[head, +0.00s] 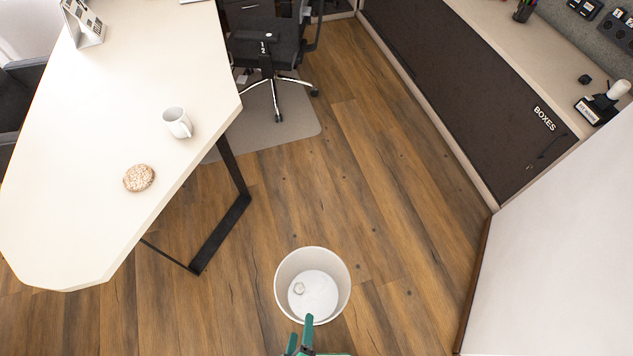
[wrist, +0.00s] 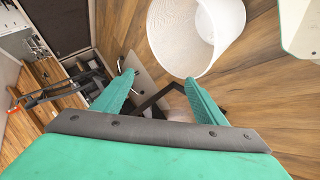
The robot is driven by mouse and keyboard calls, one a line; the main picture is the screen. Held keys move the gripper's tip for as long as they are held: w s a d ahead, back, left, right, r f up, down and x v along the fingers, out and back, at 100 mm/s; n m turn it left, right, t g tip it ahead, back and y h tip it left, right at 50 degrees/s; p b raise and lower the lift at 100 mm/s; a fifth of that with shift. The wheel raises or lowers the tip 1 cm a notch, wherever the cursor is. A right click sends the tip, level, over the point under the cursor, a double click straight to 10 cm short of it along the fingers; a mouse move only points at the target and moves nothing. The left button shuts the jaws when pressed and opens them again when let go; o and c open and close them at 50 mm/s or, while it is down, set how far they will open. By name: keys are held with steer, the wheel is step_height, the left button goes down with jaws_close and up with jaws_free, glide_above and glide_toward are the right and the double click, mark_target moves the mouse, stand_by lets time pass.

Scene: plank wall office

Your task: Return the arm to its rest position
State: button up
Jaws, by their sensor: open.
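My gripper (head: 300,338) has green fingers and shows at the bottom edge of the head view, just below a white bin in the picture. In the wrist view my gripper (wrist: 160,95) has its two green fingers spread apart with nothing between them. The rest of my arm is mostly out of the head view.
A white table (head: 95,120) with a mug (head: 177,122) and a cookie-like disc (head: 139,178) is left. Floor right of the bin is clear.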

steer(key=w+d+r+m+t, duration=0.1)
steer(key=r+m, duration=0.4)
steer(key=r, duration=0.9)
steer(key=w+d+r+m+t, duration=0.2)
steer(key=r+m, duration=0.4)
steer(key=r, duration=0.7)
steer(key=d+t, duration=0.1)
steer(key=t, duration=0.1)
steer(key=shift+w+d+r+t+y, duration=0.15)
steer(key=shift+d+r+t+y, duration=0.15)
steer(key=shift+d+r+y, duration=0.1)
steer(key=shift+c, duration=0.3)
